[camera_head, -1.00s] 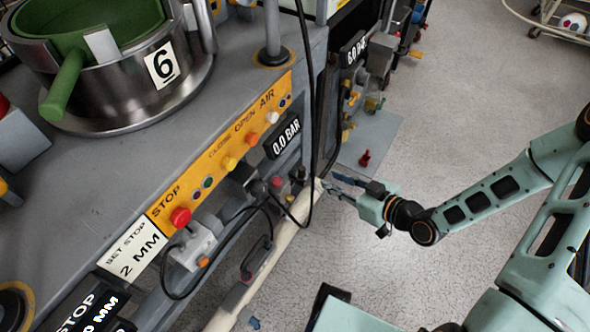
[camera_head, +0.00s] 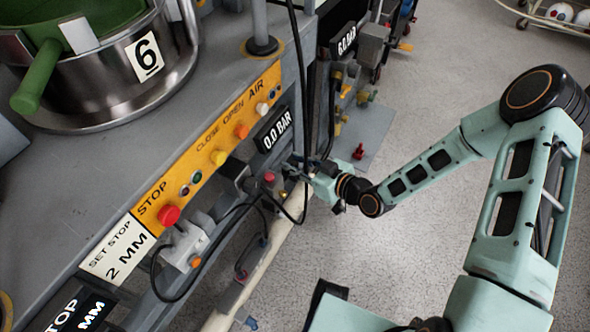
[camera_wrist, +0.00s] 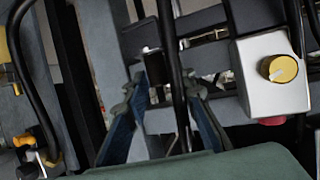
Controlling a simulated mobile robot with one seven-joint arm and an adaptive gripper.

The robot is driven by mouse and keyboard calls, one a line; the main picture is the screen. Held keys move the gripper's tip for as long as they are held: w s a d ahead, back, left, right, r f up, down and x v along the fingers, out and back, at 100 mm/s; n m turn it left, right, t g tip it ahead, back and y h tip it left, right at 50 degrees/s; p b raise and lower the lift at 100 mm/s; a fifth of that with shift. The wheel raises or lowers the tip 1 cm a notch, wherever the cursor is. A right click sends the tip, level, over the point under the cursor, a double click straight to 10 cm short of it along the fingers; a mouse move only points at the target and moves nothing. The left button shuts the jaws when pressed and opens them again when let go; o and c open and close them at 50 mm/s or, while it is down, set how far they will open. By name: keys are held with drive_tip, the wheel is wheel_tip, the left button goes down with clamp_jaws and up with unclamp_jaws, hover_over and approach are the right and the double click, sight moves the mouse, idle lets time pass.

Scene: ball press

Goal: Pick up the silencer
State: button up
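My gripper (camera_head: 292,170) is at the machine's front edge, below the 0.0 BAR display. In the wrist view its two blue fingers (camera_wrist: 165,90) are apart. A small dark cylinder (camera_wrist: 152,62) shows just beyond the fingertips, left of centre, and could be the silencer, but I cannot be sure. A black hose (camera_wrist: 173,50) runs down between the fingers in the picture; I cannot tell whether it touches them. No part is clearly held. In the head view the spot at the fingertips is small and cluttered by cables.
A white box with a yellow knob (camera_wrist: 278,75) stands right of the fingers. A black cable (camera_head: 300,90) hangs along the machine corner. A red part (camera_head: 358,152) is on a grey floor plate behind the gripper. A pale pipe (camera_head: 265,255) runs low along the machine. Open floor is at right.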

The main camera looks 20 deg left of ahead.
drive_tip(key=shift+a, duration=0.1)
drive_tip(key=shift+c, duration=0.3)
clamp_jaws()
